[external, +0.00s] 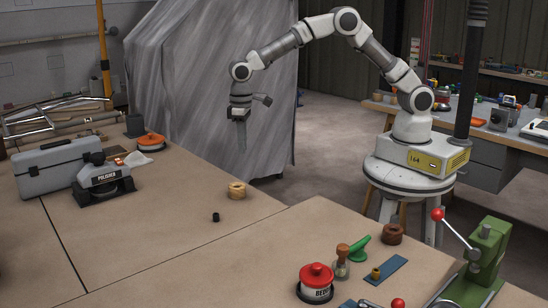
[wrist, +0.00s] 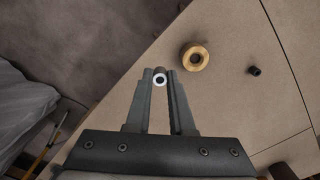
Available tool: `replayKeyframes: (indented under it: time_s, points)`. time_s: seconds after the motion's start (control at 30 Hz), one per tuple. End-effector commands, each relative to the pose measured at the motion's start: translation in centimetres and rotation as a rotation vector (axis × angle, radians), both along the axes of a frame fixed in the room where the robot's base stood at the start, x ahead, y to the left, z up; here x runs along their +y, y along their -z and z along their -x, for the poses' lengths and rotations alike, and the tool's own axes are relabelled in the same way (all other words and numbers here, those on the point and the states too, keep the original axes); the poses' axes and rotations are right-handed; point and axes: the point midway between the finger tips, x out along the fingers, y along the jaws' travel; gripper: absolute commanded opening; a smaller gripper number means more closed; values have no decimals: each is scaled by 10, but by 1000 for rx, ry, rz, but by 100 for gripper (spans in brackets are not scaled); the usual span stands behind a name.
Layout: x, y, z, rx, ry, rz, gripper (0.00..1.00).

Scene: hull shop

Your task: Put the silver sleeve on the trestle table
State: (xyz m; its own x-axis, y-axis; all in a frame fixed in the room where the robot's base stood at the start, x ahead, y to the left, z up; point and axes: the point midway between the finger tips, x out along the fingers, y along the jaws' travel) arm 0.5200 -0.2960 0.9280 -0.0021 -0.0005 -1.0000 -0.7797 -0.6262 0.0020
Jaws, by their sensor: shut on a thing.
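The silver sleeve (wrist: 160,72) is a small ring-ended cylinder, held between my fingertips in the wrist view. My gripper (wrist: 160,79) is shut on it. In the external view my gripper (external: 241,145) points down in front of the grey draped sheet, near the far edge of the brown-topped table; the sleeve is too small to make out there. This large table (external: 150,235) looks like the trestle table; its legs are hidden. In the wrist view the table top (wrist: 225,110) lies below the sleeve, with its edge just left of my fingers.

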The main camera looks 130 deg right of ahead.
Motion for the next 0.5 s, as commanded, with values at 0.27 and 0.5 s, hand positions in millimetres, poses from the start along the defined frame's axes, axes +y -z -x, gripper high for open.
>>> replayKeyframes:
  time_s: [0.27, 0.5]
  points:
    - [-100, 0, 59, -1, 9, -1, 0]
    - [-125, 3, 76, -2, 3, -3, 0]
